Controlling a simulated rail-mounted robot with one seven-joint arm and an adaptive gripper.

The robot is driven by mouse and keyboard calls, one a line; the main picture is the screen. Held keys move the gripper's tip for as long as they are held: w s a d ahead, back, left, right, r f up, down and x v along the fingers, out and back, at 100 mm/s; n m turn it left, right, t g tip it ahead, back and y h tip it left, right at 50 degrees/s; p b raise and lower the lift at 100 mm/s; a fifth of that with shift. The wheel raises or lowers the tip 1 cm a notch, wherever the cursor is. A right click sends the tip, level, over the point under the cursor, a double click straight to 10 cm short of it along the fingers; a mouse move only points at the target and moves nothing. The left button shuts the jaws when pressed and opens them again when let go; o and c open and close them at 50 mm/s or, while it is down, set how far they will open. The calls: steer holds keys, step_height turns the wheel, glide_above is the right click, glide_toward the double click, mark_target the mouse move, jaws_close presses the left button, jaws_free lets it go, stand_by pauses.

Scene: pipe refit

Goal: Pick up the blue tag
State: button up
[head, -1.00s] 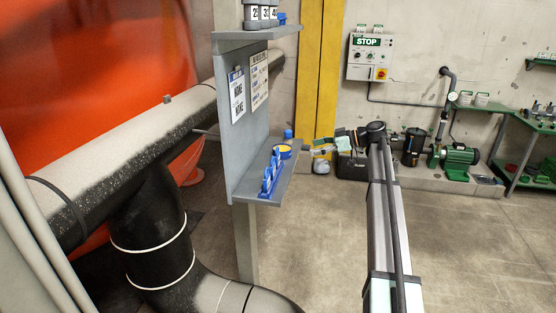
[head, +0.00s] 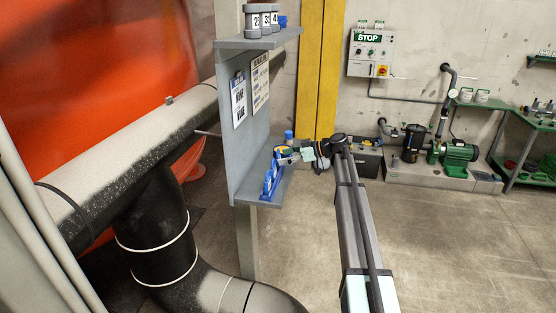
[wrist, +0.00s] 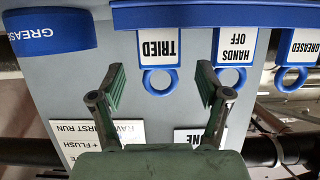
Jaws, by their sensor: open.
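My gripper (wrist: 160,82) is open. The TRIED tag's ring appears between its fingertips, with a gap on both sides; contact is not visible. In the head view, the blue rack (head: 271,182) stands on the lower shelf, and my gripper (head: 296,155) is at that shelf's right side.
The grey lower shelf (head: 262,201) joins an upright panel with notices (head: 239,99). An upper shelf (head: 255,42) above holds numbered grey items (head: 265,17). A blue item labelled GREASE (wrist: 50,30) is left of the tags. Open floor lies to the right.

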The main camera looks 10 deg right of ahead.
mark_target(279, 157)
steer(key=shift+p+x, duration=0.45)
steer(key=shift+x, duration=1.1)
steer(key=c, duration=1.1)
steer(key=shift+r, duration=0.15)
step_height(279, 157, up, 20)
steer(key=b, duration=0.5)
steer(key=shift+b, duration=0.3)
